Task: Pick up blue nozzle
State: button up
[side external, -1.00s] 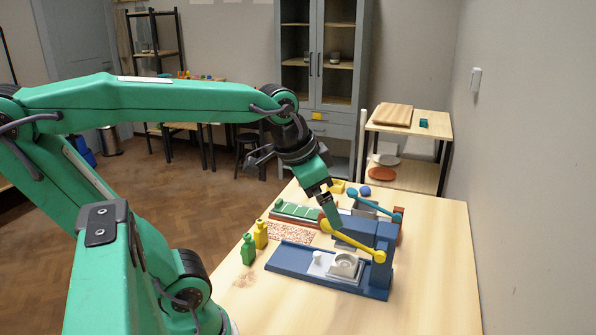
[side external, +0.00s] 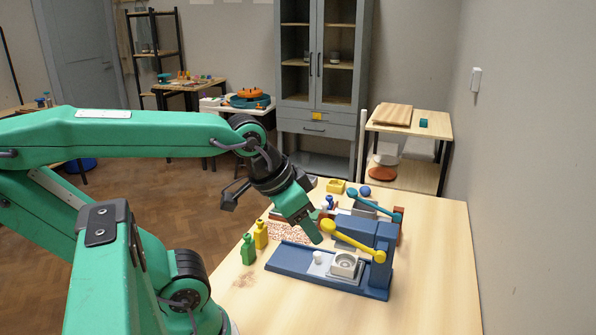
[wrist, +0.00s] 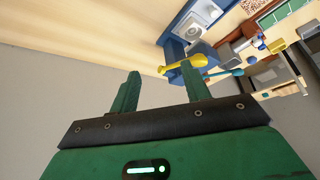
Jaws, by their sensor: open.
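My gripper (side external: 314,238) hangs tilted above the table, in front of the blue press with the yellow lever. In the wrist view my gripper (wrist: 160,78) has its two green fingers well apart, with nothing between them. A small blue piece (side external: 328,202) shows just behind my gripper and is probably the blue nozzle, but it is too small to be sure. A small blue piece also shows near the upper right of the wrist view (wrist: 262,38), beyond the fingers. The gripper is not touching it.
The blue press (side external: 290,262) holds a white part and a round fitting; its yellow lever (side external: 352,240) reaches close to my gripper. A teal lever (side external: 378,207) is behind. The table's front right is clear.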

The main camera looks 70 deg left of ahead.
jog(key=shift+w, duration=0.1)
jog(key=n+g, duration=0.6)
jog(key=n, duration=0.3)
send_over(329, 196)
jog(key=f, duration=0.9)
jog(key=shift+d+f, duration=0.25)
jog(key=shift+a+f, duration=0.4)
jog(key=shift+a, duration=0.05)
jog(key=shift+d+f, duration=0.15)
jog(key=shift+f, duration=1.8)
jog(key=shift+d+f, duration=0.15)
jog(key=shift+f, duration=1.8)
